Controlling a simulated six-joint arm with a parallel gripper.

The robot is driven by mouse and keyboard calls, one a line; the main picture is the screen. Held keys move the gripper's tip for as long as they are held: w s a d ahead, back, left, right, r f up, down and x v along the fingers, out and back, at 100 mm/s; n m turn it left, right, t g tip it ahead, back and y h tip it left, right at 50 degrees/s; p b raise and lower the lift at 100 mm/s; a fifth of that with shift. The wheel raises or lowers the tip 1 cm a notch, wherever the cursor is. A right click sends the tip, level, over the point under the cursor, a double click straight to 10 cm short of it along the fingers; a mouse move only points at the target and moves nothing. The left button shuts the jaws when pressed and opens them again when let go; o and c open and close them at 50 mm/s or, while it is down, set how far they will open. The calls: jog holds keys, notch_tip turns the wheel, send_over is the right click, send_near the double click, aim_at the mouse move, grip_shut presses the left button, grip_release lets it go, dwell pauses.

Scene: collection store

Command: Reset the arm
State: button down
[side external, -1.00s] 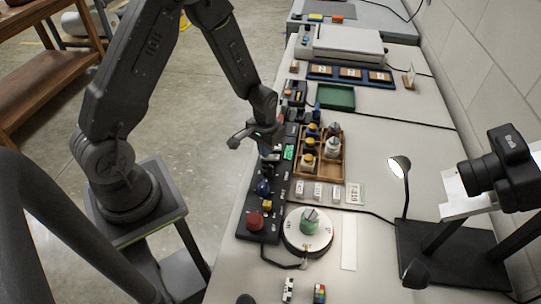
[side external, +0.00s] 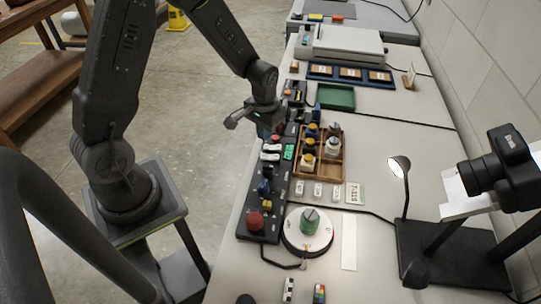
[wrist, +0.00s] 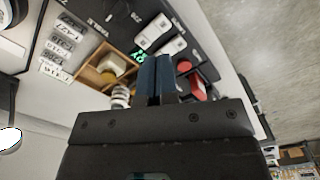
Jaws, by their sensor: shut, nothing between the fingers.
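My gripper (side external: 265,132) hangs over the left edge of the long black control panel (side external: 247,203), near its upper half, in the side view. In the wrist view the blue fingers of my gripper (wrist: 154,74) are together with nothing between them. Behind them show white rocker switches (wrist: 160,35), a red part (wrist: 196,88) and a green lit display (wrist: 138,56) on the panel. The panel also carries a red button (side external: 255,219) at its near end and a blue knob (side external: 263,187). The gap between fingertips and panel is hard to judge.
A wooden tray (side external: 327,178) with several small bottles stands right of the panel. A round white turntable (side external: 293,238) holds a green-banded jar (side external: 310,221). A lamp (side external: 399,165) and a camera (side external: 497,168) stand at the right. Open floor lies left of the table.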

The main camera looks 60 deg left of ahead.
jog(key=s+d+r+m+t, duration=0.1)
jog(key=s+d+r, duration=0.1)
jog(key=r, duration=0.5)
jog(key=s+d+r+t, duration=0.1)
jog(key=s+d+r, duration=0.1)
jog(key=r, duration=0.5)
jog(key=s+d+r+m+t, duration=0.2)
jog(key=s+d+r+t, duration=0.1)
jog(key=s+r, duration=0.6)
jog(key=s+d, duration=0.1)
jog(key=s, duration=0.2)
jog(key=shift+r+t, duration=0.2)
jog(key=shift+t, duration=0.1)
